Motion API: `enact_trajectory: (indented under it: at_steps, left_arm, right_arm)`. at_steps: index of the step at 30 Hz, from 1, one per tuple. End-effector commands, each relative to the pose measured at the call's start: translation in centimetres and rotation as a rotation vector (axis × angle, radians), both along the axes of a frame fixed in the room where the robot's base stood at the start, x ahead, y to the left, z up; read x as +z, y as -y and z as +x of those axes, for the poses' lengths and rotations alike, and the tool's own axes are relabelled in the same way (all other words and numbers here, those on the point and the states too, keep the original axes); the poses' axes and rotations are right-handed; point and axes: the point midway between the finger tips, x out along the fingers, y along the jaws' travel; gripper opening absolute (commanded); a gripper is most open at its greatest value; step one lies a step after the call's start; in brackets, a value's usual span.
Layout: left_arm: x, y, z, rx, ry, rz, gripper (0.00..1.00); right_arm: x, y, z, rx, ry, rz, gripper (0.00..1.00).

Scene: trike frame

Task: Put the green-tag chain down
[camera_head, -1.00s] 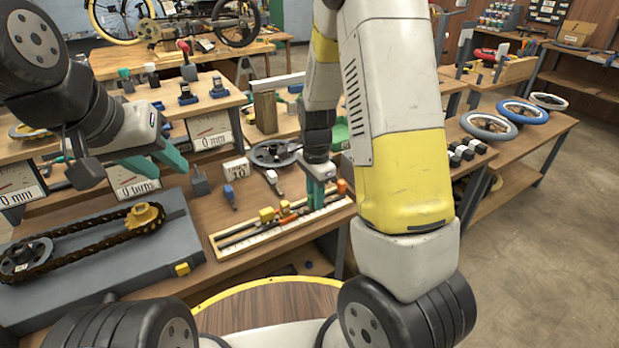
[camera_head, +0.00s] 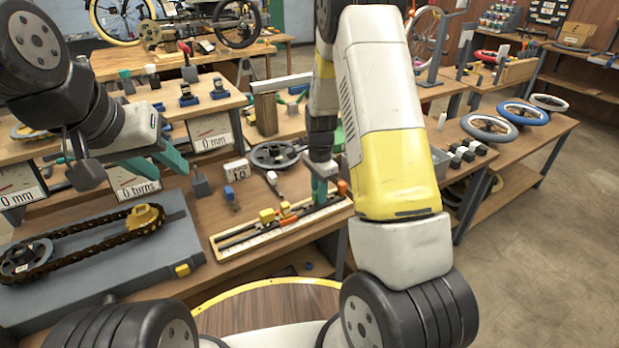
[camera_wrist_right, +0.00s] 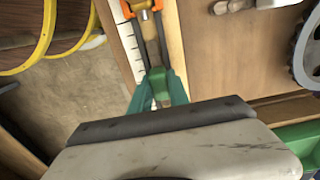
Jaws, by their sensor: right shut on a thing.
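My right gripper (camera_head: 319,194) is down at the right end of the pale ruled board (camera_head: 226,255) on the bench. In the right wrist view its teal fingers (camera_wrist_right: 159,98) are shut on a small greenish end piece, the green-tag chain (camera_wrist_right: 159,84), just over the board. Its dark links run along the ruled scale towards an orange piece (camera_wrist_right: 138,6). Whether the chain touches the board is unclear. Other dark strips with yellow tags (camera_head: 267,215) lie on the board. My left gripper (camera_head: 158,161) is open and empty above the grey case.
A grey case (camera_head: 115,270) with a chain loop (camera_head: 95,230) on two sprockets lies left of the board. A chainring (camera_head: 274,155) and small blue-handled tools (camera_head: 229,196) lie behind it. A green bin (camera_wrist_right: 298,140) shows beside my right gripper.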

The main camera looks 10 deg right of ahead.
Motion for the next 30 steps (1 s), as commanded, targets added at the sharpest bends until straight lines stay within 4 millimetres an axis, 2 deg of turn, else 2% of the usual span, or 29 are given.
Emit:
enact_trajectory:
  at_steps: [3, 4, 6, 7, 16, 20, 30]
  left_arm:
    - [0.0, 0.0, 0.0, 0.0, 0.0, 0.0, 0.36]
    - [0.0, 0.0, 0.0, 0.0, 0.0, 0.0, 0.36]
    - [0.0, 0.0, 0.0, 0.0, 0.0, 0.0, 0.36]
    - [0.0, 0.0, 0.0, 0.0, 0.0, 0.0, 0.36]
    - [0.0, 0.0, 0.0, 0.0, 0.0, 0.0, 0.36]
    - [0.0, 0.0, 0.0, 0.0, 0.0, 0.0, 0.36]
    - [0.0, 0.0, 0.0, 0.0, 0.0, 0.0, 0.36]
  right_arm:
    - [-0.3, 0.0, 0.0, 0.0, 0.0, 0.0, 0.0]
    - [-0.3, 0.0, 0.0, 0.0, 0.0, 0.0, 0.27]
    - [-0.3, 0.0, 0.0, 0.0, 0.0, 0.0, 0.41]
    - [-0.3, 0.0, 0.0, 0.0, 0.0, 0.0, 0.43]
    - [-0.2, 0.0, 0.0, 0.0, 0.0, 0.0, 0.43]
    - [0.8, 0.0, 0.1, 0.001, 0.003, 0.0, 0.43]
    - [7.8, 0.0, 0.1, 0.001, 0.005, 0.001, 0.43]
